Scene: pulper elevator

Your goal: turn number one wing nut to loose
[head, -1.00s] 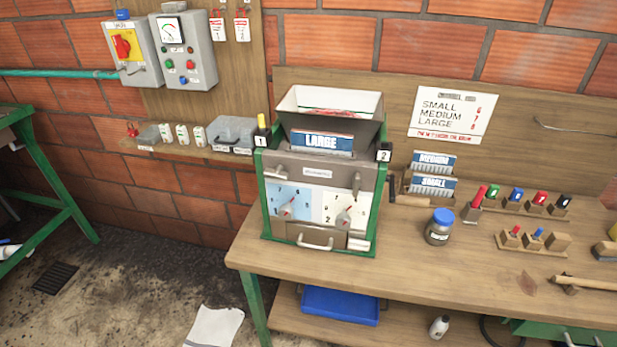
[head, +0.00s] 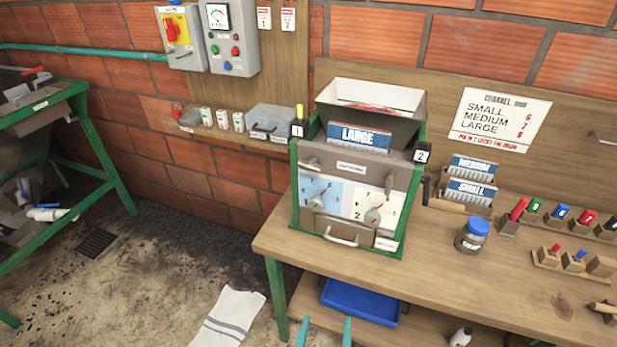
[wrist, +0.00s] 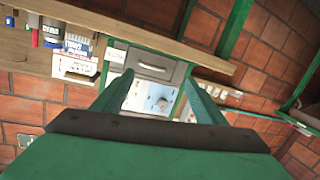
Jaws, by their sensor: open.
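The machine (head: 297,205), with a green frame and grey front, stands on the left end of the wooden bench. My gripper (head: 325,328) is open and empty, low in front of the bench. In the wrist view its green fingers (wrist: 158,79) stand apart, with the machine front beyond them.
The machine carries a LARGE card (head: 359,136), two dials and a lower handle (head: 341,240). A jar with a blue lid (head: 472,236) and card holders stand to its right. A blue tray (head: 360,301) lies on the lower shelf. A cloth (head: 228,318) lies on the floor.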

